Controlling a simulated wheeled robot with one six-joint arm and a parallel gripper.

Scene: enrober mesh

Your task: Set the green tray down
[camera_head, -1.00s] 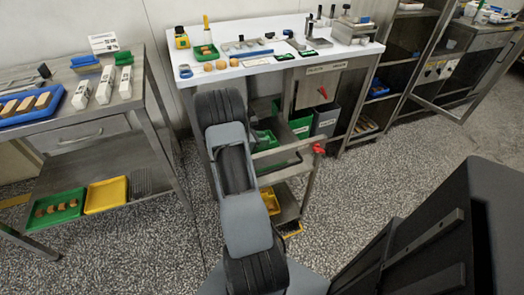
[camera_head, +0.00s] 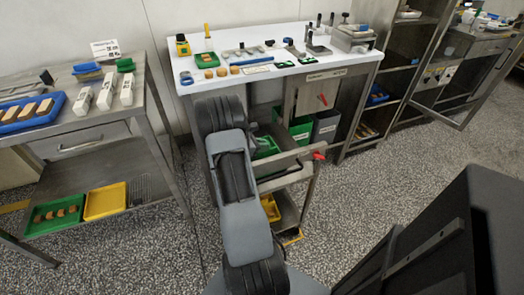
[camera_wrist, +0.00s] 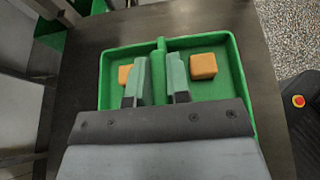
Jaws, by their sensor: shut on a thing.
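The green tray (camera_wrist: 236,78) shows in the wrist view. It has two compartments with a raised divider (camera_wrist: 160,58) between them. My gripper (camera_wrist: 163,72) is shut on this divider, one finger on each side. An orange-brown block (camera_wrist: 203,66) lies in the right compartment, and another (camera_wrist: 125,74) lies in the left one, partly hidden by a finger. The tray is over a dark flat surface (camera_wrist: 262,110); I cannot tell whether it touches it. The near part of the tray is hidden behind my gripper. In the head view my arm hides the gripper.
In the head view a steel cart (camera_head: 293,176) with a red clip stands in front of the white-topped bench (camera_head: 235,82). A green bin (camera_head: 300,130) and grey bin (camera_head: 325,127) sit under the bench. A steel table (camera_head: 98,122) is at left. Speckled floor is open at right.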

